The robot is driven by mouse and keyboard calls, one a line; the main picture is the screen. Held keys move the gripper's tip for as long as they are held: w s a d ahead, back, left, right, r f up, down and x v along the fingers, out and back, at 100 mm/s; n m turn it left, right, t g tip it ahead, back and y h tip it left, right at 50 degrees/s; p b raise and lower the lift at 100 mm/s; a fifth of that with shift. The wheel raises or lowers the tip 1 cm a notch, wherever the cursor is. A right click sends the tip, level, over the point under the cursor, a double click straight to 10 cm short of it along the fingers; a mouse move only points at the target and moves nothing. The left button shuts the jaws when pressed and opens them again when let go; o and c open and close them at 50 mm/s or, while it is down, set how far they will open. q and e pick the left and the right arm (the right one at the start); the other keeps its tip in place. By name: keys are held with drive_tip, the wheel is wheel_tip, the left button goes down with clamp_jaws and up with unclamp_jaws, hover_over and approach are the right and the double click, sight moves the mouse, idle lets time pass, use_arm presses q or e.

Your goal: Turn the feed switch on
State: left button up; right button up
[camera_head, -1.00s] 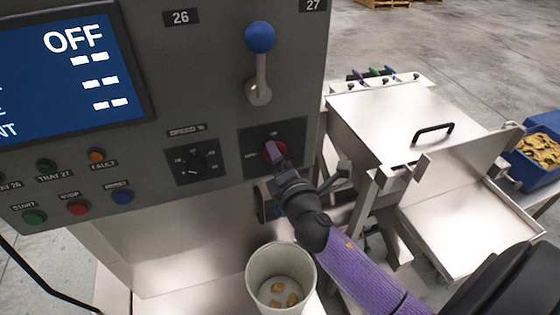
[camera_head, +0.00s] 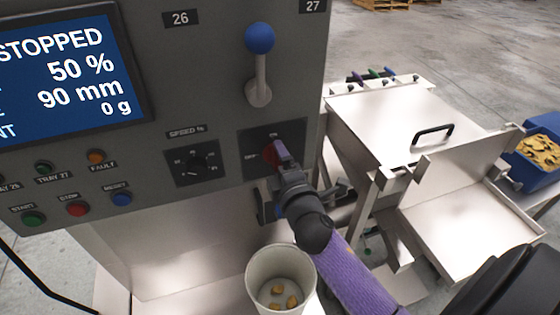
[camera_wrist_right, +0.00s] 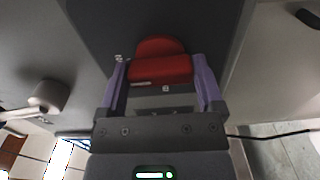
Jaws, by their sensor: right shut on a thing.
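The feed switch is a red rotary knob (camera_head: 270,153) on a dark plate on the grey control panel (camera_head: 220,100). In the right wrist view the red knob (camera_wrist_right: 162,66) sits between the two purple fingers of my right gripper (camera_wrist_right: 162,85). The right gripper (camera_head: 280,154) is shut on the knob, and its fingers hide part of it in the head view. The screen (camera_head: 60,75) reads STOPPED, 50 %, 90 mm and 0 g. My left gripper is not in view.
A speed dial (camera_head: 193,163) is left of the switch, and a blue-knobbed lever (camera_head: 259,60) above. Start (camera_head: 33,218), stop (camera_head: 78,209) and blue (camera_head: 122,199) buttons are lower left. A white bucket (camera_head: 262,264) with several yellowish pieces stands below. A steel hopper (camera_head: 400,110) is right.

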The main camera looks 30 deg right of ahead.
drive_tip(key=o, duration=1)
drive_tip(key=b+v, duration=0.1)
drive_tip(key=v, duration=0.9)
drive_tip(key=shift+b, duration=0.3)
drive_tip(key=shift+d, duration=0.1)
